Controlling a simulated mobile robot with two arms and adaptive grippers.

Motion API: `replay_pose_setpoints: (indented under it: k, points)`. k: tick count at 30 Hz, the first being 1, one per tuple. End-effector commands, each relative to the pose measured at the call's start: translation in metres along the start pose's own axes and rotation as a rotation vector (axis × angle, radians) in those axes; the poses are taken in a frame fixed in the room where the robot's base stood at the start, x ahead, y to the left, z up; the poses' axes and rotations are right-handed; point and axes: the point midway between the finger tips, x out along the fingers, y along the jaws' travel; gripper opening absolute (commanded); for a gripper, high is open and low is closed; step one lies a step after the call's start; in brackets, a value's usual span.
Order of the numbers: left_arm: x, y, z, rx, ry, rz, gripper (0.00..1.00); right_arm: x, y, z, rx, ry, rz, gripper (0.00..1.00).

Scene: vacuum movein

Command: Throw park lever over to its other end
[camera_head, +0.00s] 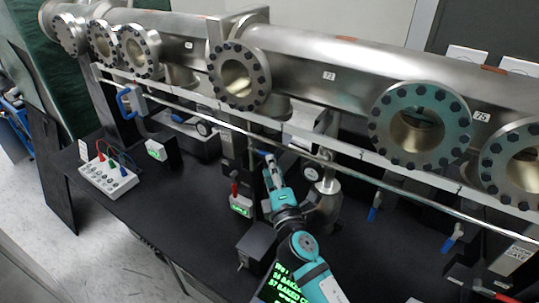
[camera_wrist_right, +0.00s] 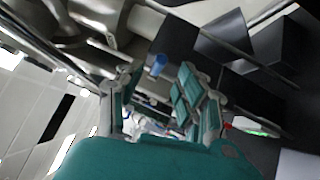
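In the head view a bit of blue (camera_head: 262,152) shows at the fingertips. I cannot tell for certain that this is the park lever; its shaft and base are hidden. My left gripper is not in view.
A long flanged steel pipe (camera_head: 310,65) and a thin rail (camera_head: 350,170) run above the black bench (camera_head: 190,205). Other blue handles (camera_head: 373,212) (camera_head: 452,238) hang to the right. A red-levered box (camera_head: 241,205) and a dark box (camera_head: 257,247) stand close to my arm.

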Motion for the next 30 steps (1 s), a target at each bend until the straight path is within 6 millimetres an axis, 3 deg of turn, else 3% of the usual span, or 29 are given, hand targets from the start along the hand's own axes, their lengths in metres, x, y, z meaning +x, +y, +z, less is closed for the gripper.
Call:
replay_pose_setpoints:
  k: [3,6,12,17,26,30]
  points:
    - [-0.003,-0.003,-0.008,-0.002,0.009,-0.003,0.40,0.018,0.001,0.000,0.000,-0.002,0.001,0.37]
    - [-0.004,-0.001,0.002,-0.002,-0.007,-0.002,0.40,0.027,0.001,0.000,0.000,-0.001,0.000,0.37]
    - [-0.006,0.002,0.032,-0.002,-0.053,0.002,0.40,0.033,0.000,0.000,0.001,-0.001,0.000,0.37]
    - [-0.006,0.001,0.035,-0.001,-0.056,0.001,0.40,0.033,0.000,0.000,0.001,-0.001,0.000,0.37]
    - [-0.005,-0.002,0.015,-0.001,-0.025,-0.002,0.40,0.032,0.000,0.000,0.000,-0.001,0.000,0.01]
    - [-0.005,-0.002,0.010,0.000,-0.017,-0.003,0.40,0.032,0.000,0.000,0.000,-0.001,0.000,0.00]
